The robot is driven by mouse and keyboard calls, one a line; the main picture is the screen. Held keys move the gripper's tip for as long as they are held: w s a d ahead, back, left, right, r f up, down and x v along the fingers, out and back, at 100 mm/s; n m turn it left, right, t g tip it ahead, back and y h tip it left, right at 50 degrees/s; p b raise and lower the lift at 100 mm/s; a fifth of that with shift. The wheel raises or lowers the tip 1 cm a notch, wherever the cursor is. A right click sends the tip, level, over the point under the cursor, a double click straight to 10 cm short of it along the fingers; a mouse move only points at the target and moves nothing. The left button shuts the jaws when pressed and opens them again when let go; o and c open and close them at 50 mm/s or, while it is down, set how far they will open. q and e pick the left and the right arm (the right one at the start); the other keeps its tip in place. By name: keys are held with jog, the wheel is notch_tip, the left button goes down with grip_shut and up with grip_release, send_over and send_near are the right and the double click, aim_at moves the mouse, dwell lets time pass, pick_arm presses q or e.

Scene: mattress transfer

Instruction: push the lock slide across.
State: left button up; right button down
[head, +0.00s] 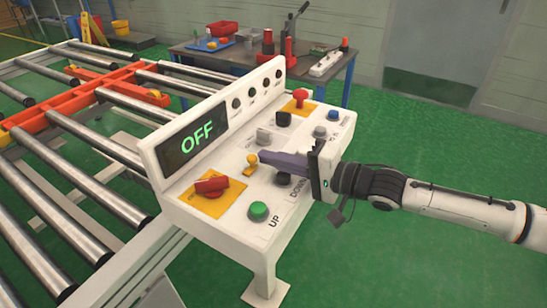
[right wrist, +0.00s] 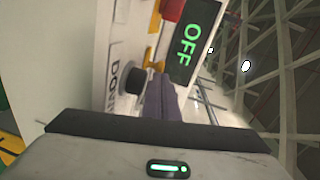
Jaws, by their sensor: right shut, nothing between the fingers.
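The lock slide, a small yellow knob (head: 251,160), stands on the sloping face of the white control panel (head: 235,190), between the display and the buttons. It also shows in the right wrist view (right wrist: 153,67), just past the fingertips. My right gripper (head: 264,156) reaches in from the right, low over the panel, shut and empty. Its purple-grey fingers (right wrist: 160,98) point at the knob, with the tips right beside it. I cannot tell whether they touch. The fingers hide part of the panel. My left gripper is not in view.
The display (head: 192,143) reads OFF. A red rotary switch (head: 211,184), a green button (head: 258,210), a black knob (head: 283,179) and a grey switch (head: 263,135) surround the slide closely. A roller conveyor (head: 100,130) lies left; a tool table (head: 220,52) stands behind.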

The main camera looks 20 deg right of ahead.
aim_at(265, 182)
jog(key=shift+s+a+p, duration=0.35)
jog(key=shift+s+a, duration=0.85)
jog(key=shift+s, duration=0.05)
jog(key=shift+d+r+p, duration=0.15)
jog(key=shift+d+p, duration=0.15)
jog(key=shift+d, duration=0.2)
jog(key=d, duration=0.1)
jog(key=d+p, duration=0.1)
jog(key=shift+d+r, duration=0.35)
jog(key=shift+d, duration=0.05)
jog(key=v, duration=1)
jog(key=shift+b, duration=0.35)
jog(key=shift+d, duration=0.1)
